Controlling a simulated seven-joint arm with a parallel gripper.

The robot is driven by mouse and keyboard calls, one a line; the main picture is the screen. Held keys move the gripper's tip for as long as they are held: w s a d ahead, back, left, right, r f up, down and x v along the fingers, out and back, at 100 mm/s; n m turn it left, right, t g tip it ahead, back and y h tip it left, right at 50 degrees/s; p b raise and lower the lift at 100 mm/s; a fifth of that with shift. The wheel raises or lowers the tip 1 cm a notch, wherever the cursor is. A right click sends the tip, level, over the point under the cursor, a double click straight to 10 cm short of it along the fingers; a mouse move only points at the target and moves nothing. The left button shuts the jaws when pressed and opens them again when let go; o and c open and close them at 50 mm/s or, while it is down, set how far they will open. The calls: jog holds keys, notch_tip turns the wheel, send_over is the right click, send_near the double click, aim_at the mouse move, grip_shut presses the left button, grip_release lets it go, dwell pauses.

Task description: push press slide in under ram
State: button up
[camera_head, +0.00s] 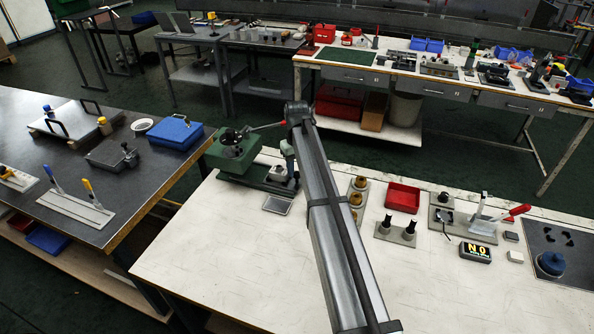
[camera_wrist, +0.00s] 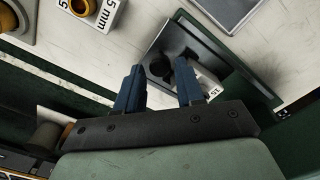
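The green press (camera_head: 232,155) stands at the back left corner of the white table, with a lever reaching right. Its grey slide (camera_head: 281,172) lies at its right side, partly hidden by my arm. In the wrist view the slide is a dark grey block (camera_wrist: 180,40) with a round recess, a dark round part and a pale label, on a green base (camera_wrist: 250,85). My gripper (camera_wrist: 158,80) has two blue fingers apart, with nothing clearly held between them. The fingertips are close to the slide's near edge; I cannot tell whether they touch. The ram is not clearly visible.
A small grey tray (camera_head: 277,205) lies in front of the press. A stand with brass rings (camera_head: 356,199) is right of my arm, with a red bin (camera_head: 403,197) beyond. The table's front left is clear. A dark bench (camera_head: 100,165) stands left across a gap.

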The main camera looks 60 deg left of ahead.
jog(key=shift+f, duration=0.65)
grip_shut()
